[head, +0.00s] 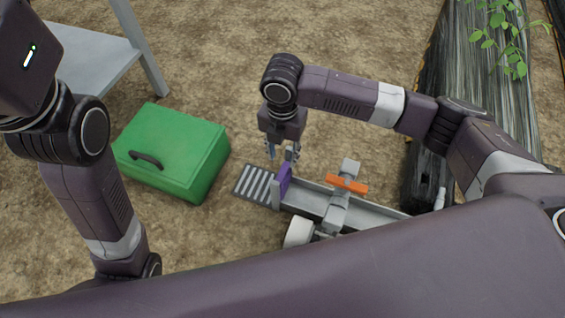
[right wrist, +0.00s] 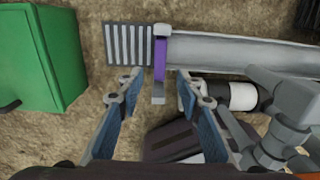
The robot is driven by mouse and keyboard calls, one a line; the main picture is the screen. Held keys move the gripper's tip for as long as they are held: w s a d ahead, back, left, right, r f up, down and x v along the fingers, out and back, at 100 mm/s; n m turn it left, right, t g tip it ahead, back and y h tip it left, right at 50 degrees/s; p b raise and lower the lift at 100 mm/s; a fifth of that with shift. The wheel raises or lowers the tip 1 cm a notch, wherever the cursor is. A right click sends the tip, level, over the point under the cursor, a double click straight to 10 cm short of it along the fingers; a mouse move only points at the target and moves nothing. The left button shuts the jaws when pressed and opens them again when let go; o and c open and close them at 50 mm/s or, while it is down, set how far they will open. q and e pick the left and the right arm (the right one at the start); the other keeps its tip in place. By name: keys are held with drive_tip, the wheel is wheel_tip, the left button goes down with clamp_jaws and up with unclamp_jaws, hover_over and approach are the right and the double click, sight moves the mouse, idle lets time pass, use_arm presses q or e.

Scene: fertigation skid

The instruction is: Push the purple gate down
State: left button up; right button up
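The purple gate (head: 284,179) stands upright across the left end of a grey metal channel (head: 318,201), beside a slatted grate (head: 256,184). In the right wrist view the gate (right wrist: 160,60) is a narrow purple strip with grey end pieces. My right gripper (head: 282,153) points down just above the gate. In the right wrist view its blue fingers (right wrist: 160,84) are spread apart, with the gate's near end showing between the tips. It holds nothing, and I cannot tell if a finger touches the gate. My left arm comes in at the left, but its gripper is out of view.
An orange handle (head: 347,184) on a grey valve sits over the channel, right of the gate. A white cylinder (head: 299,232) lies below the channel. A green box (head: 172,150) stands to the left, with bare soil beyond. A dark planter wall (head: 470,80) rises at right.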

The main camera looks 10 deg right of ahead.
wheel_tip(320, 180, up, 3)
drive_tip(key=shift+f, duration=0.1)
drive_tip(key=shift+s, duration=0.1)
idle(0.5)
